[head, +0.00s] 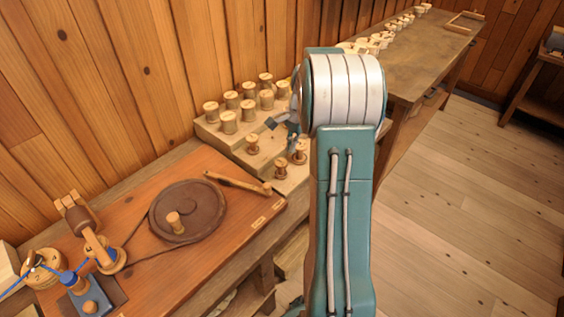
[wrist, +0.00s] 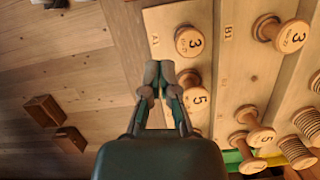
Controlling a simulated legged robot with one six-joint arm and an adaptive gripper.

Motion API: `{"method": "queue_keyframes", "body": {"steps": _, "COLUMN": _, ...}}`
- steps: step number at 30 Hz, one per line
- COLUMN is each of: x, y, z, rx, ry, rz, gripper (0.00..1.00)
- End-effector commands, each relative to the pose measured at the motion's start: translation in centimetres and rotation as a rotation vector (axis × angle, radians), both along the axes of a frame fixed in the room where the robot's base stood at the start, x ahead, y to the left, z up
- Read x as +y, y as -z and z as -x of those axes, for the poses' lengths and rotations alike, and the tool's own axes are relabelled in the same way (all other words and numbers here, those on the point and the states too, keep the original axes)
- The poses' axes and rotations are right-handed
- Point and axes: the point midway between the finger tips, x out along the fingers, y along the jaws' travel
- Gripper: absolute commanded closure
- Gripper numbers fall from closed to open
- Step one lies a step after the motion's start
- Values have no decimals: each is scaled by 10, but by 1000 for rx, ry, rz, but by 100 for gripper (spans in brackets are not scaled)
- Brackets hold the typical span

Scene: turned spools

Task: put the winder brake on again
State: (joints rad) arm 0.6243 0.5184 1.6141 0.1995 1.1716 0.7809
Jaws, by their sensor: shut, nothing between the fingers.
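My gripper (head: 272,124) is over the stepped spool rack to the right of the lever, partly hidden by my arm. In the wrist view my gripper (wrist: 159,73) is shut and empty, its tips together above the rack beside spools marked 3 (wrist: 188,40) and 5 (wrist: 190,79).
The stepped rack (head: 205,130) holds several spools; boards labelled A1 and B1 show in the wrist view. A blue block (head: 92,298) and a jointed wooden arm (head: 100,250) stand on the bench's left. A long table (head: 430,50) with more spools runs behind.

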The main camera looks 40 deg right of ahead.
Motion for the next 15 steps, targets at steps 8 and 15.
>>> {"method": "queue_keyframes", "body": {"steps": 8, "x": 13, "y": 51, "z": 2, "rx": 5, "ry": -1, "rz": -3, "gripper": 100}}
{"method": "queue_keyframes", "body": {"steps": 15, "x": 27, "y": 89, "z": 2, "rx": 2, "ry": -2, "rz": -2, "gripper": 100}}
